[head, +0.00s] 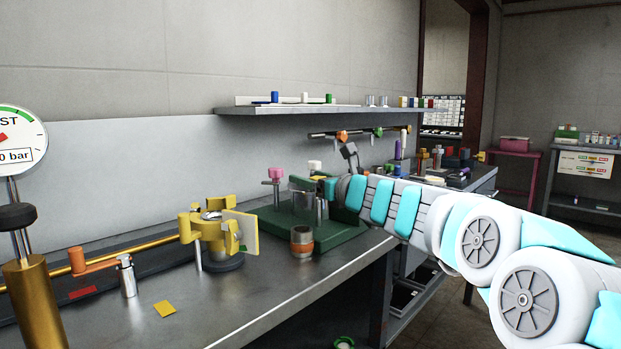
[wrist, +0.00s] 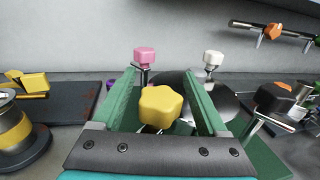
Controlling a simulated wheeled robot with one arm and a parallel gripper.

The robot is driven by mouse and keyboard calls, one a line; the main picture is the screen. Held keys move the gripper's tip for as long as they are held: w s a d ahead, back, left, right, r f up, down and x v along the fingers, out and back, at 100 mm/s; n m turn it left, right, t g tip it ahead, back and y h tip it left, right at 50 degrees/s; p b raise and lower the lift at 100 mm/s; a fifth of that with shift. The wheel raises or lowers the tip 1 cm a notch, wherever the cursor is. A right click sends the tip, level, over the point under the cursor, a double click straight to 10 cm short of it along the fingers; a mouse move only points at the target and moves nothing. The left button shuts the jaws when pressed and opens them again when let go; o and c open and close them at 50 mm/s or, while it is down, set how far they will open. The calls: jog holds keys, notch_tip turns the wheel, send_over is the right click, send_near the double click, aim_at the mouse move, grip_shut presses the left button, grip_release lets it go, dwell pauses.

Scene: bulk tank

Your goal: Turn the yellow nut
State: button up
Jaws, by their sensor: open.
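The yellow nut (wrist: 161,104) is a star-shaped knob, low in the middle of the wrist view. My gripper (wrist: 160,77) is open, with one green finger on each side of the nut and visible gaps between. I cannot tell whether the fingers are level with the nut or above it. In the head view my gripper (head: 312,187) is over the green fixture (head: 272,222) on the bench, and I cannot make out the yellow nut there.
A pink knob (wrist: 145,56) and a white knob (wrist: 213,57) stand behind the nut. A black knob (wrist: 274,97) stands close on the right. A yellow clamp device (head: 216,240) and a copper-banded cylinder (head: 302,242) stand on the bench (head: 215,311). A shelf (head: 300,109) hangs above.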

grip_shut()
dwell(0.7)
